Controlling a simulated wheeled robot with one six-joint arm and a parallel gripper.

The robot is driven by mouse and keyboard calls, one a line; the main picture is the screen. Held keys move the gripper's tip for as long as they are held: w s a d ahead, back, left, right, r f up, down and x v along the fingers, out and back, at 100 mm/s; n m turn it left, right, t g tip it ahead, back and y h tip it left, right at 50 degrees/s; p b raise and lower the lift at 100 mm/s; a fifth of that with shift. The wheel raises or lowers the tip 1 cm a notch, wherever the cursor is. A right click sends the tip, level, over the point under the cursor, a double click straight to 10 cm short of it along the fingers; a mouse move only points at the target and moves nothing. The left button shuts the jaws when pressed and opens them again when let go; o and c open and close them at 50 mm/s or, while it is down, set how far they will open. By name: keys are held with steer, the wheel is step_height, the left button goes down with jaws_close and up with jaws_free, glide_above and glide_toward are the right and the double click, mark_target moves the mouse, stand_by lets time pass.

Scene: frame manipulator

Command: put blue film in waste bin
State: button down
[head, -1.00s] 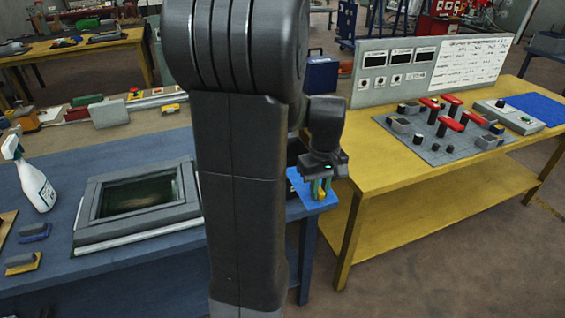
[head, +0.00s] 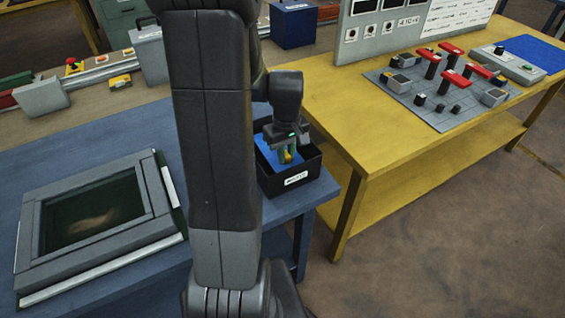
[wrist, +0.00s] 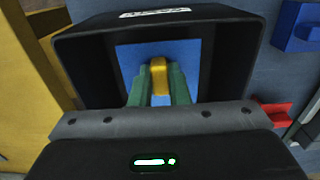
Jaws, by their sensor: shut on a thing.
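The blue film (head: 265,152) is a flat blue square with a yellow tab (wrist: 159,78). My gripper (head: 287,156) is shut on the yellow tab, its green fingers on either side of it in the wrist view (wrist: 160,88). The waste bin (head: 294,183) is a black open box with a white label, on the right end of the blue table. The film is over or within the bin's opening, and the bin's walls (wrist: 85,62) surround it in the wrist view. I cannot tell whether the film touches the bin's floor.
A grey frame with a dark pane (head: 100,215) lies on the blue table (head: 115,157) to the left. A yellow table (head: 375,130) with a control board stands close on the right. A red object (wrist: 272,112) shows beside the bin in the wrist view.

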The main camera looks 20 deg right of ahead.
mark_target(286, 166)
steer(key=shift+f, duration=2.7)
steer(key=shift+f, duration=0.1)
steer(key=shift+f, duration=0.15)
steer(key=c, duration=1.4)
jaws_free()
step_height(286, 166, up, 13)
steer(key=shift+f, duration=0.2)
steer(key=shift+f, duration=0.15)
step_height(286, 166, down, 12)
steer(key=shift+r, duration=1.35)
